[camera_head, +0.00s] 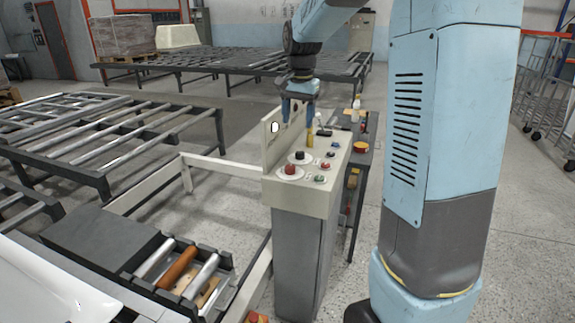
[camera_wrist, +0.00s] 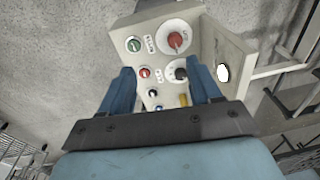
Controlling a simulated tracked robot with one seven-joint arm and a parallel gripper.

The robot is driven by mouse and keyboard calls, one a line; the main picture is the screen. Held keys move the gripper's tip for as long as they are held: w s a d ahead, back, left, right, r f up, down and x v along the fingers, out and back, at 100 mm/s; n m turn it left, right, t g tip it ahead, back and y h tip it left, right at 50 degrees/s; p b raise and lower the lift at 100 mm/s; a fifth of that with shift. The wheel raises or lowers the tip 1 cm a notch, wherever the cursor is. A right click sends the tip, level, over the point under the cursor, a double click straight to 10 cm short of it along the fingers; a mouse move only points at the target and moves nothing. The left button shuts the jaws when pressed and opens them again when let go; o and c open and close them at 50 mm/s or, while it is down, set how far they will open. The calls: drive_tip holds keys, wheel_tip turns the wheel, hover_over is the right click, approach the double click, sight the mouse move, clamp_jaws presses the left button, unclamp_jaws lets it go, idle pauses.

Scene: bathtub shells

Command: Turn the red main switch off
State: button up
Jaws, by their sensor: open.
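The red main switch (camera_head: 290,169) is a red knob on a round pale plate, at the near end of the control panel's top. In the wrist view the red main switch (camera_wrist: 175,40) shows a bar-shaped handle, beyond my fingertips. My gripper (camera_head: 298,112) is open and empty, pointing down above the farther part of the panel. It is apart from the red switch. In the wrist view my gripper (camera_wrist: 160,66) has one blue finger on each side of the smaller buttons. A black knob (camera_wrist: 180,73) on its own round plate lies between the fingers and the red switch.
The cream panel (camera_head: 312,204) stands on a grey cabinet, with an upright plate (camera_head: 270,148) along its left side. Green (camera_wrist: 133,44) and red (camera_wrist: 145,72) buttons sit beside the knobs. A yellow object (camera_head: 310,137) stands near my gripper. Roller conveyors (camera_head: 90,145) fill the left.

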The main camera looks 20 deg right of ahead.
drive_tip(key=m+g, duration=0.1)
drive_tip(key=m, duration=0.1)
hover_over(290, 166)
wheel_tip(290, 166, down, 5)
drive_tip(key=f, duration=0.1)
wheel_tip(290, 166, down, 14)
drive_tip(key=shift+r, duration=0.25)
